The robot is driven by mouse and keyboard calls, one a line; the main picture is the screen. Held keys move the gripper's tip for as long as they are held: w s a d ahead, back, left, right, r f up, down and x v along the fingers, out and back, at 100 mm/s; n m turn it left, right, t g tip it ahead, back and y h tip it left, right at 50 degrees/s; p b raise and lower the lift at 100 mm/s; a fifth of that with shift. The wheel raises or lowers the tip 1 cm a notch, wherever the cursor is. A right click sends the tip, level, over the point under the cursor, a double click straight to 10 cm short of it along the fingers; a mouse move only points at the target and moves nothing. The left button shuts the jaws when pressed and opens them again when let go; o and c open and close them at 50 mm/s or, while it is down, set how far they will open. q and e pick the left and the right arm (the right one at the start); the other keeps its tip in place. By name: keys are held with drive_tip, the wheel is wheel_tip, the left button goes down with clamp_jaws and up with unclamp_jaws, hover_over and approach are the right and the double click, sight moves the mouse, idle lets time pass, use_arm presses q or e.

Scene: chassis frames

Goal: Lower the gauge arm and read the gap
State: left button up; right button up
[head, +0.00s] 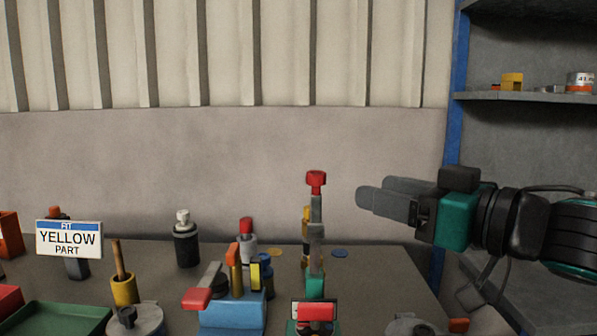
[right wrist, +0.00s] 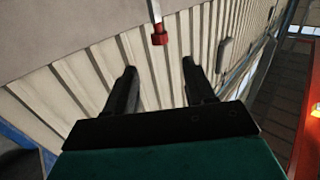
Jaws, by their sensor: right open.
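The gauge arm (head: 315,238) stands upright above a green base at the front of the bench, with a red knob (head: 316,181) on top. In the right wrist view the red knob (right wrist: 159,36) hangs just beyond the fingertips, roughly centred between them. My right gripper (head: 374,192) comes in from the right, to the right of the knob and apart from it. Its two grey fingers are open and empty. A red-topped part with a pale plate (head: 316,311) sits low in front of the arm; any gap reading is not legible. My left gripper is not in view.
A blue fixture with a red-handled clamp (head: 233,312) stands left of the gauge. A "YELLOW PART" sign (head: 69,239), a black bottle (head: 186,243) and a green tray (head: 60,319) are further left. A shelf (head: 525,96) is at right.

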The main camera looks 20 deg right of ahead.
sight(323, 176)
drive_tip(key=p+x, duration=0.4)
drive_tip(key=x, duration=0.7)
drive_tip(key=shift+w, duration=0.15)
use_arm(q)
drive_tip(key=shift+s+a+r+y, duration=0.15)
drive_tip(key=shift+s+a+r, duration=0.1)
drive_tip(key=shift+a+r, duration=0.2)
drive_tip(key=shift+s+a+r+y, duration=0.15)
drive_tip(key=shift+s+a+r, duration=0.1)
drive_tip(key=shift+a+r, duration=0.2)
use_arm(e)
drive_tip(key=shift+w+a, duration=0.4)
drive_tip(key=shift+w, duration=0.2)
drive_tip(key=shift+c, duration=0.2)
clamp_jaws()
